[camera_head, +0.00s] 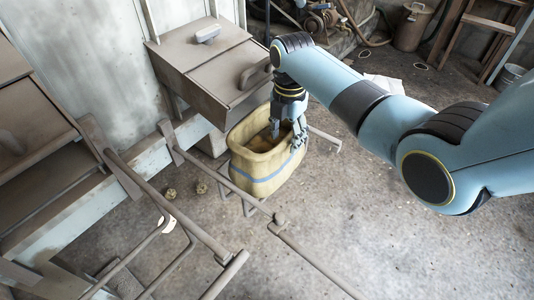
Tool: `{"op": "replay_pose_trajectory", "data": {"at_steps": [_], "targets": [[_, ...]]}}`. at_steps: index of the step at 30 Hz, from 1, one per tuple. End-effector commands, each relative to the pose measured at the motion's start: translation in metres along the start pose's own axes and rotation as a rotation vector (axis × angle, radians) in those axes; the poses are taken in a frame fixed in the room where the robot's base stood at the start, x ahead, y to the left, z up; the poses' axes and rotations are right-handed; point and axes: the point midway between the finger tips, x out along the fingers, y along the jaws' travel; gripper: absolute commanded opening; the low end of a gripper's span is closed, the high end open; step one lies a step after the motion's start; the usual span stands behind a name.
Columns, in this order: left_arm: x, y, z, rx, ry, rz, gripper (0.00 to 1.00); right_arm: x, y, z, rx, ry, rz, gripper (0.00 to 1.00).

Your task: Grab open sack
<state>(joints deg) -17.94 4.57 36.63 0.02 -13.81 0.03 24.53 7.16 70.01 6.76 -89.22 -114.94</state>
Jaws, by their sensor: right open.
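The open sack (262,172) is a yellowish bag with a blue stripe around its lower part. It stands upright on the floor with its mouth facing up. My right gripper (286,138) points down at the sack's mouth. Its fingers are apart, with one finger over the opening and the other beside the right rim. I cannot tell whether they touch the rim. Something brown shows inside the sack, partly hidden by the gripper. My left gripper is not in view.
A machine with a boxy lidded housing (217,70) stands behind and left of the sack. Metal bars (170,200) run close along the sack's left and front. A bucket (412,27) and a wooden ladder (492,30) stand at the back right. The floor (400,250) at the lower right is clear.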

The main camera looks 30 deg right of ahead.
Motion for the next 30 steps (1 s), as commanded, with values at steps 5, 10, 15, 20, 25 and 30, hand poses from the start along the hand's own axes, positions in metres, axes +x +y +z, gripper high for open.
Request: {"op": "replay_pose_trajectory", "data": {"at_steps": [5, 10, 15, 20, 25, 30], "targets": [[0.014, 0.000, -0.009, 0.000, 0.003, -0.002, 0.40, 0.034, -0.007, -0.003, 0.000, 0.003, -0.005, 0.49], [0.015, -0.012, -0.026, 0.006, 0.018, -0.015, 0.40, 0.045, -0.006, -0.003, 0.000, 0.001, -0.002, 0.49], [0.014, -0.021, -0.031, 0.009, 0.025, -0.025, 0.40, 0.043, -0.006, -0.003, 0.000, 0.001, -0.001, 0.47], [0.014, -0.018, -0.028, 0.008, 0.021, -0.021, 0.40, 0.043, -0.006, -0.003, 0.000, 0.001, -0.002, 0.26], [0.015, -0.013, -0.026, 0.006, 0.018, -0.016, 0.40, 0.043, -0.006, -0.003, 0.000, 0.001, -0.002, 0.04], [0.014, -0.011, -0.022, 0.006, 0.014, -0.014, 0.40, 0.043, -0.006, -0.003, 0.000, 0.001, -0.002, 0.00]]}}
